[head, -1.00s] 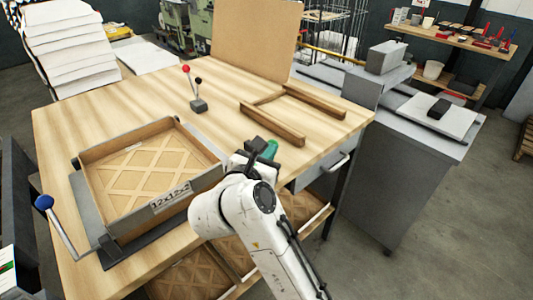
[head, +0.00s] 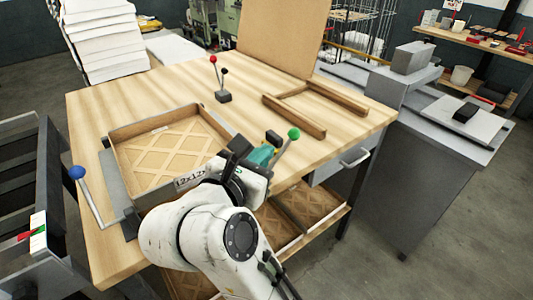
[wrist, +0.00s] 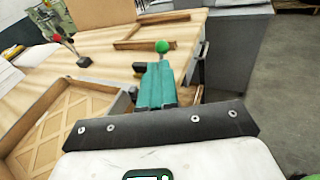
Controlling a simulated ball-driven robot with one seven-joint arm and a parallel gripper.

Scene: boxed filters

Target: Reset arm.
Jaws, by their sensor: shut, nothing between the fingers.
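My arm (head: 215,235) reaches up from the bottom of the head view, bent over the front edge of the wooden table (head: 170,85). My gripper (head: 264,153) is above the table's front edge, just right of the tray. In the wrist view its teal fingers (wrist: 156,84) are together, with nothing seen between them. A green ball knob on a lever (head: 293,133) shows just past the fingers; in the wrist view the knob (wrist: 162,46) appears beyond the fingertips. I cannot tell whether the gripper touches the lever.
A framed tray (head: 125,160) with a cardboard lattice filter and a 12x12 label lies on the table. A blue-knobbed lever (head: 77,173) stands at its left, a small red-knobbed lever (head: 222,95) behind. A wooden frame (head: 295,116) lies right. Grey cabinets (head: 440,160) stand beyond.

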